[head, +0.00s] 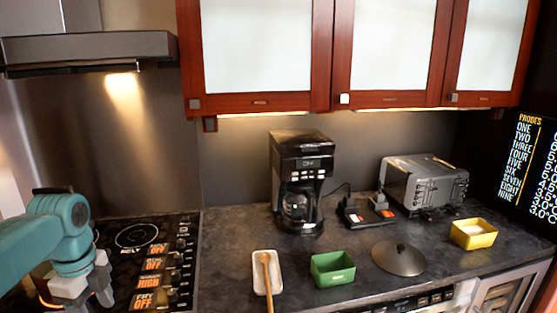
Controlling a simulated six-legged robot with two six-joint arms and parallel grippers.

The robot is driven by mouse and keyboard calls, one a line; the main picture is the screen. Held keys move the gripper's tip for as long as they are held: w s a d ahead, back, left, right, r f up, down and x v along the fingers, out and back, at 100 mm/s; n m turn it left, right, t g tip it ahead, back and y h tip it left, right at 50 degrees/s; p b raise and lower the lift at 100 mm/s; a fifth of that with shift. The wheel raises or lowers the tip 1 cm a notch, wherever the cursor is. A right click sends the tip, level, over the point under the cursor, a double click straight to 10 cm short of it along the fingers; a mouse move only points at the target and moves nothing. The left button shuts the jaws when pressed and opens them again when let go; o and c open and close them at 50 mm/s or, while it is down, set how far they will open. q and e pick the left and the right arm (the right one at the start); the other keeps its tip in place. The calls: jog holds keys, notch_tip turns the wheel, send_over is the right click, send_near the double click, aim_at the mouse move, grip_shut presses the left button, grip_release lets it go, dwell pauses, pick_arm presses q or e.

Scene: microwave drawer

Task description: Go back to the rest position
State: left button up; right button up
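My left arm comes in from the left, over the stovetop. My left gripper (92,297) points down above the stove's left front part, near the bottom edge of the picture. Its fingers are small and partly cut off, and I cannot tell whether they are open or shut. No object shows in it. My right gripper is not in view.
The dark counter holds a coffee maker (301,180), a silver toaster oven (424,182), a white tray with a wooden spoon (267,270), a green box (333,270), a dark lid (398,258) and a yellow box (473,234). Cabinets (390,45) hang above. The stovetop (140,238) is at left.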

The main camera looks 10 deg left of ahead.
pick_arm(q)
jog(key=d+f+n+h, duration=0.1)
jog(key=d+f+n, duration=0.3)
jog(key=f, duration=0.5)
jog(key=d+f+n+h, duration=0.1)
jog(key=d+f, duration=0.5)
jog(key=f, duration=0.3)
jog(key=d+f+n+h, duration=0.1)
jog(key=d+f+n, duration=0.2)
jog(key=d+f, duration=0.45)
jog(key=s+d+f+n, duration=0.4)
jog(key=s+f+n, duration=0.2)
jog(key=s+f, duration=0.1)
jog(key=s+d+f+n+h, duration=0.1)
jog(key=s+d+f+n, duration=0.4)
jog(key=s, duration=0.5)
jog(key=shift+f+n, duration=0.4)
jog(key=shift+f, duration=0.55)
jog(key=shift+a, duration=0.1)
